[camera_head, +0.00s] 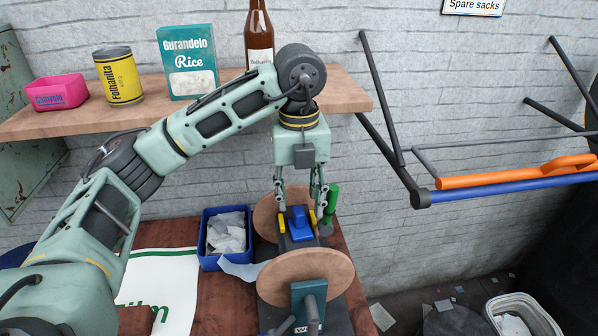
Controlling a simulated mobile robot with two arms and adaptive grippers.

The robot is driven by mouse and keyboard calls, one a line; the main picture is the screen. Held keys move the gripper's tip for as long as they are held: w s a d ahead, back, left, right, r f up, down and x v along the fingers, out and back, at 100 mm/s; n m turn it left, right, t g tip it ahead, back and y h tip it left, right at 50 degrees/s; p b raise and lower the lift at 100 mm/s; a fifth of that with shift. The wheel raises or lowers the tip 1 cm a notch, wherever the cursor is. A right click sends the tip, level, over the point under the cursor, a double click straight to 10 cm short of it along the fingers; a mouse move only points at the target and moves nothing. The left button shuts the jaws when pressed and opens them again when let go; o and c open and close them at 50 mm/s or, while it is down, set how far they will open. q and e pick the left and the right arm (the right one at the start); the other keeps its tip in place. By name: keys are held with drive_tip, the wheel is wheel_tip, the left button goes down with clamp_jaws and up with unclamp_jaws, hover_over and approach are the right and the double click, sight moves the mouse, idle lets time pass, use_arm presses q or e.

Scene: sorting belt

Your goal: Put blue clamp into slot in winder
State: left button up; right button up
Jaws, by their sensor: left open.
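The blue clamp (299,226) sits upright on the dark middle part of the winder, between its two round wooden discs. I cannot tell how deep it sits in the slot. The winder's near wooden disc (305,277) is in front of it, and the far disc is partly hidden behind my gripper. My left gripper (298,212) points down from above with its fingers open, one on each side of the clamp. My right gripper is not in view.
A green handle (331,204) stands right beside the clamp. A blue bin (211,262) with crumpled white sacks is to the left, near a white printed sack (165,285). A wooden shelf (350,90) with a can, box and bottle runs behind my arm. A rack with an orange bar (510,174) is at right.

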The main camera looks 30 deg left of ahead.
use_arm(q)
wheel_tip(320, 180, up, 7)
drive_tip(key=shift+r, duration=0.15)
idle(0.6)
